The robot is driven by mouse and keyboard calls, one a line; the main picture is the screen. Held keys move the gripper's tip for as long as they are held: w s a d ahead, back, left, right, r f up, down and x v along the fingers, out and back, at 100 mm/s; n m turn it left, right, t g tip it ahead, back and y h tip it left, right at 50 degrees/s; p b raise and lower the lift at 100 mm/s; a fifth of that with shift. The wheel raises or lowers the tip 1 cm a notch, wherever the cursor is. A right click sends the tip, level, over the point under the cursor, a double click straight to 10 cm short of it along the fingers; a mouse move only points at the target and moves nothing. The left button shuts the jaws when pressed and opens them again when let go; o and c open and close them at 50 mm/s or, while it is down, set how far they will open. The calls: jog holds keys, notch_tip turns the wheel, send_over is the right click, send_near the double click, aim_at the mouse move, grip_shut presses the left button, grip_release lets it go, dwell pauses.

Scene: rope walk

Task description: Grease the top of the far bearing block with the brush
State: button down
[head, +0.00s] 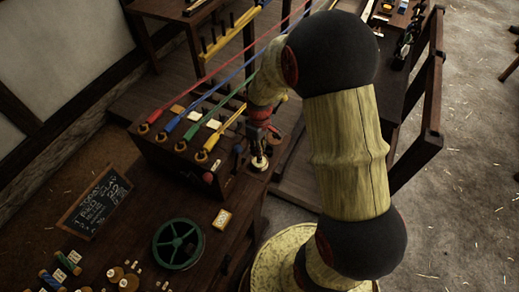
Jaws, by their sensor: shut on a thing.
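My gripper (259,139) is at the right end of a dark wooden box (178,163), pointing down. It is shut on a thin upright thing that looks like the brush (259,150), mostly hidden by the fingers. Its lower end is at a small round pale pot or dish (259,164); I cannot tell whether it is inside or just above it. Small pale blocks (195,116) sit on the box between the rope hooks. I cannot tell which thing is the far bearing block.
Red, blue, green and yellow ropes (201,98) run from hooks on the box toward the back. A green wheel (179,244), a chalkboard (94,202), spools (60,272) and a small box (222,218) lie on the near table. A dark wooden frame (432,120) stands at right.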

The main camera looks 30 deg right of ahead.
dwell(0.3)
jog(key=shift+r+p, duration=2.65)
jog(key=shift+r, duration=0.85)
